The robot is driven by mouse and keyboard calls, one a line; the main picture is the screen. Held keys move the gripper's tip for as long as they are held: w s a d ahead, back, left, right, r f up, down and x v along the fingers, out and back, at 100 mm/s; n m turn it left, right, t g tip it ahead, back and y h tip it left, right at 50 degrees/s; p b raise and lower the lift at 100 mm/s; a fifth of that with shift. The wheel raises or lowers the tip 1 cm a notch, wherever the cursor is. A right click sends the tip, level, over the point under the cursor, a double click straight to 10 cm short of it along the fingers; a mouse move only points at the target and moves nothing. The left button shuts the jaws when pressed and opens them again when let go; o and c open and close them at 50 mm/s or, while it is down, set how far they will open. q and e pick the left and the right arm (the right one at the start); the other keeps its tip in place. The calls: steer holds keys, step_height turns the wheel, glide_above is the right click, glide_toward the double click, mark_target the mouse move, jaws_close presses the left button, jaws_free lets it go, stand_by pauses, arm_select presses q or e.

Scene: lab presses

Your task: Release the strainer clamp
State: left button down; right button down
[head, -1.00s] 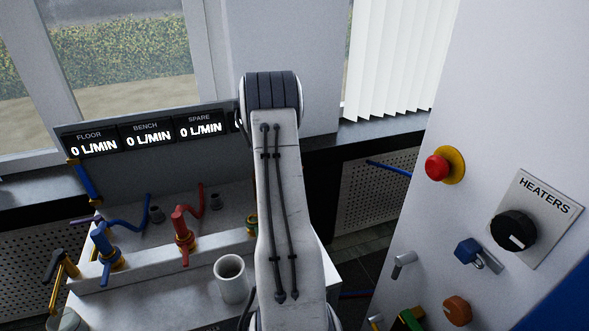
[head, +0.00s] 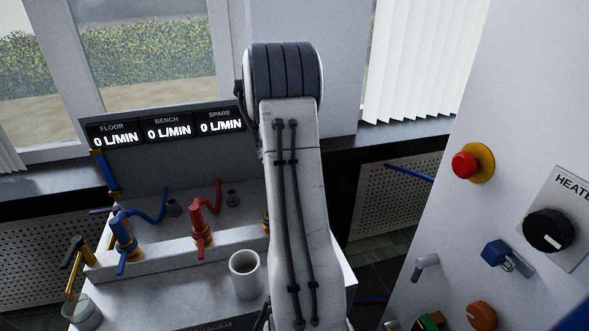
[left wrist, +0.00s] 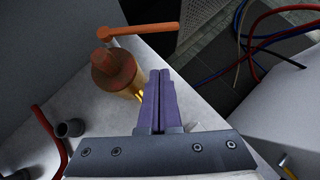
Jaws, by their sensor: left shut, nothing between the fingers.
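In the left wrist view, a copper-orange cylinder (left wrist: 116,70), which looks like the strainer, stands on the grey bench top. In the head view my arm hides most of this area, including the gripper. My right gripper is in neither current view.
Blue (head: 124,236) and red (head: 202,232) valves and a white mug (head: 245,274) stand on the bench left of my arm. A panel with a red button (head: 466,165) and black knob (head: 548,230) is at right. Loose hoses (left wrist: 250,42) lie on the floor beyond the bench edge.

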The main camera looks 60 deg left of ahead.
arm_select(q)
steer(key=v, duration=0.5)
steer(key=shift+p, duration=0.3)
